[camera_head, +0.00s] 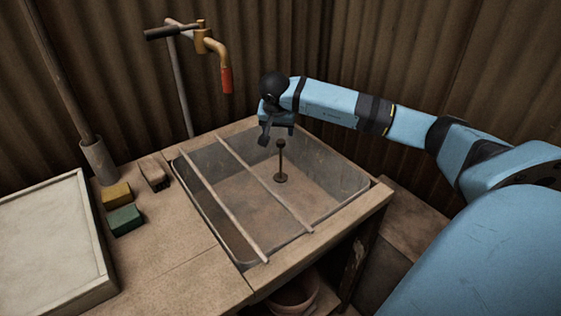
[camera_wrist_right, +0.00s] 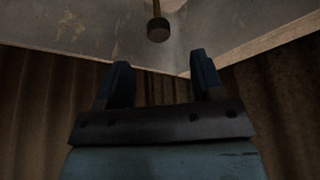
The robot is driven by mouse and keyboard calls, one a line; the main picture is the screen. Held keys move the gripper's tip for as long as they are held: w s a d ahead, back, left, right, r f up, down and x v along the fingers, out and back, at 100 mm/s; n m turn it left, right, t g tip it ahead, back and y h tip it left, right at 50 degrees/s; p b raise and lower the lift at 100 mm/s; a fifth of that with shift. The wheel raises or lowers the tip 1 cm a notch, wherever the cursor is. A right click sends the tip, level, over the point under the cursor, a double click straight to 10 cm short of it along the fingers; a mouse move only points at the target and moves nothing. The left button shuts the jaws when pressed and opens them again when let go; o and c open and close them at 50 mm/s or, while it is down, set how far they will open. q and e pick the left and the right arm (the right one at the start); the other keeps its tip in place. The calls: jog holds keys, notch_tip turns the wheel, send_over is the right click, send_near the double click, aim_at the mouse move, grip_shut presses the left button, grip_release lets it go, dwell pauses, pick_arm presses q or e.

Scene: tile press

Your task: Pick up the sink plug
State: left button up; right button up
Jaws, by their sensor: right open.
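The sink plug (camera_head: 281,178) stands upright in the sink basin, a dark disc with a thin stem and a round knob on top. Its knob (camera_wrist_right: 158,30) shows in the right wrist view, beyond the fingertips and between them. My right gripper (camera_head: 278,134) is over the back part of the basin, close to the knob and a little above it in the head view. In the right wrist view its two fingers (camera_wrist_right: 162,72) are apart with nothing between them. My left gripper is not in view.
Two rods (camera_head: 227,192) lie across the sink (camera_head: 325,165). A tap (camera_head: 212,45) with a red end rises behind. Yellow (camera_head: 117,194), green (camera_head: 124,219) and brown (camera_head: 154,174) blocks sit left of the sink, near a pale tray (camera_head: 97,262). Corrugated walls stand close behind.

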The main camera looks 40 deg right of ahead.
aim_at(280, 142)
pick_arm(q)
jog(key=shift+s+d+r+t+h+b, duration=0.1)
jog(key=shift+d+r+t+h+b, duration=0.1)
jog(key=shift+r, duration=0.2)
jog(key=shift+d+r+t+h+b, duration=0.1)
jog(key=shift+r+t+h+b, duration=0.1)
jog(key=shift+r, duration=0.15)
pick_arm(e)
jog(key=x, duration=0.3)
jog(key=shift+f, duration=0.25)
pick_arm(q)
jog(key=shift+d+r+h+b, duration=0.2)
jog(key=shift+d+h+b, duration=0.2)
jog(key=shift+b, duration=0.55)
pick_arm(e)
jog(key=x, duration=0.4)
jog(key=shift+s+f, duration=0.1)
jog(key=shift+f, duration=0.2)
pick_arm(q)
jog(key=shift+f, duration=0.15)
pick_arm(e)
jog(key=shift+d+f, duration=0.2)
jog(key=shift+r, duration=0.1)
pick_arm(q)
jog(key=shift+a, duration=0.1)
pick_arm(e)
grip_shut()
